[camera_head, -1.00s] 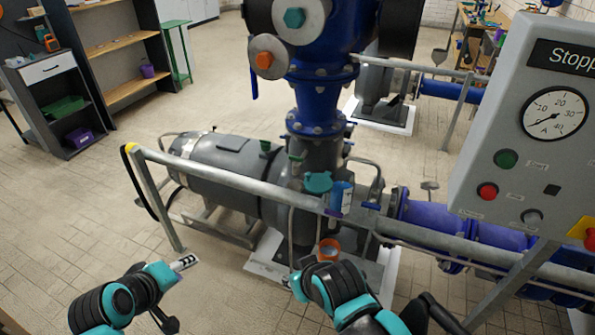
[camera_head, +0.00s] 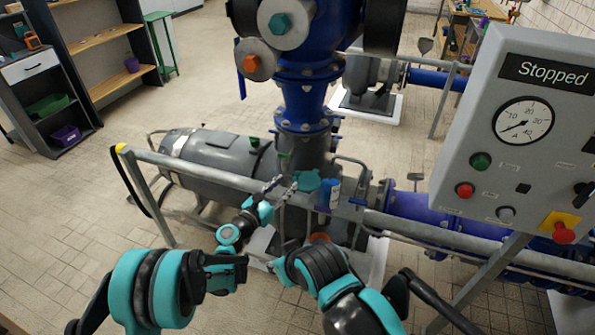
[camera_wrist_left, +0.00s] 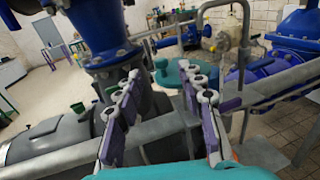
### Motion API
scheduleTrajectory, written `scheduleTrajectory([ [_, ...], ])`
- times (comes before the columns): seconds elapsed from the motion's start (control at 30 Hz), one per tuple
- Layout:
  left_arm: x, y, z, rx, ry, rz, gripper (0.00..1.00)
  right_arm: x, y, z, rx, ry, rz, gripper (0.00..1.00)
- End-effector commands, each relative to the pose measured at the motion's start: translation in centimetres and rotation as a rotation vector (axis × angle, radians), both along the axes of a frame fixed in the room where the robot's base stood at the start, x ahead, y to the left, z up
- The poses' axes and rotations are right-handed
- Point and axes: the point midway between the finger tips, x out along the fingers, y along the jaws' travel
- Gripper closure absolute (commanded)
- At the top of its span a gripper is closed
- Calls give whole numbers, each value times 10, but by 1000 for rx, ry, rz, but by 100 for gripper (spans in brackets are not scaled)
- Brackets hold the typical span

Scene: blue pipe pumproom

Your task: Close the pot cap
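The teal cap (camera_head: 307,181) is at the pump, just behind the grey rail and left of a blue can. It also shows in the left wrist view (camera_wrist_left: 176,73), beyond my fingers. Whether it is seated or raised on its pot is too small to tell. My left gripper (camera_head: 283,186) is just left of the cap in the head view. Its fingers are spread with nothing between them in the left wrist view (camera_wrist_left: 162,115). They appear apart from the cap. My right arm is at the bottom middle; its fingers are hidden.
The grey rail (camera_head: 215,176) runs across in front of the pump. The blue can (camera_head: 330,194) stands close to the cap. An orange-rimmed item (camera_head: 319,237) is partly hidden behind my right arm. The control panel (camera_head: 520,130) reads "Stopped" at right.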

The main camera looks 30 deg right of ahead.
Motion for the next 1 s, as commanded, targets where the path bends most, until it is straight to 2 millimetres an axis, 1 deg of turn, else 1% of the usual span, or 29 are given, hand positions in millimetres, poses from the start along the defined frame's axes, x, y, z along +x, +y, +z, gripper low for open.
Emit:
scheduleTrajectory([
  [0.17,8,-21,-3,-9,10,-3,61,0,0,-6,0,0,0,69],
  [0.4,26,-55,-3,-7,8,-2,61,0,0,-16,0,0,0,69],
  [0.5,31,-64,-3,-7,7,-1,61,0,0,-18,0,0,0,69],
  [0.63,33,-69,-1,-7,7,-1,61,0,0,-18,0,0,0,69],
  [0.87,34,-69,-1,-6,6,-1,61,0,0,-18,0,0,0,69],
  [0.9,34,-69,-1,-6,6,-1,72,0,0,-18,0,0,0,69],
  [0.97,34,-69,-1,-6,6,0,88,0,0,-18,0,0,0,69],
  [1.0,34,-69,-1,-6,6,0,98,0,0,-18,0,0,0,69],
])
